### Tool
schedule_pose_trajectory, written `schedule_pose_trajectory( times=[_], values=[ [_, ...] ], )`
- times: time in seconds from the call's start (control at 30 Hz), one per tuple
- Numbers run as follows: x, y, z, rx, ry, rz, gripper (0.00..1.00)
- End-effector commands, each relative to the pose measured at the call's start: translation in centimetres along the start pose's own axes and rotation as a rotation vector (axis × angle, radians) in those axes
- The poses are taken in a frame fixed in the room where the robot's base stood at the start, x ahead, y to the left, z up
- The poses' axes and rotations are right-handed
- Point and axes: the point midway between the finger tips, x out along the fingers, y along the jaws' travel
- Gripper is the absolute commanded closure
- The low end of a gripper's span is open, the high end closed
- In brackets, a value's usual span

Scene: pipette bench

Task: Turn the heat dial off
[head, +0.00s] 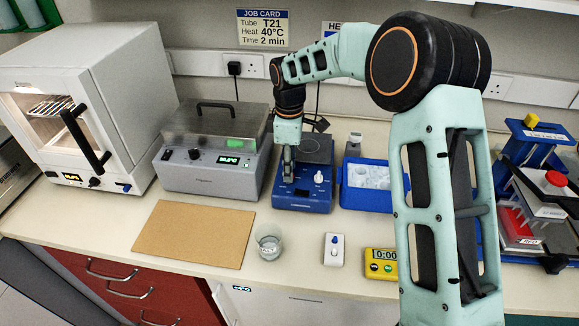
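A blue hotplate-like unit (303,201) with a dark square top plate (316,150) stands mid-bench. A white dial (318,178) shows on the right of its sloped front. My gripper (289,172) points down over the left part of that front, to the left of the white dial. Its fingers look close together, but they are too small to tell whether they are shut or hold anything. Any dial beneath the gripper is hidden by it. I cannot read the dial markings, so I cannot tell which one is the heat dial or its setting.
A grey lidded machine (210,180) stands left of the unit, and a blue tray (367,196) close on its right. In front are a glass beaker (268,243), a small white switch box (334,250) and a yellow timer (381,264). A bare brown board (193,234) lies front left.

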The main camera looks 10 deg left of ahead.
Motion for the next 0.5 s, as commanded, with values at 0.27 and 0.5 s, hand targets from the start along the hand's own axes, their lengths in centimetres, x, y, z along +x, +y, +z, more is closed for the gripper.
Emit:
schedule_pose_trajectory(
  times=[0.27, 0.5],
  values=[
    [0.1, -0.1, 0.1, 0.001, -0.001, -0.002, 0.65],
    [-2.5, 0.0, 0.0, 0.002, 0.001, 0.002, 0.65]
  ],
)
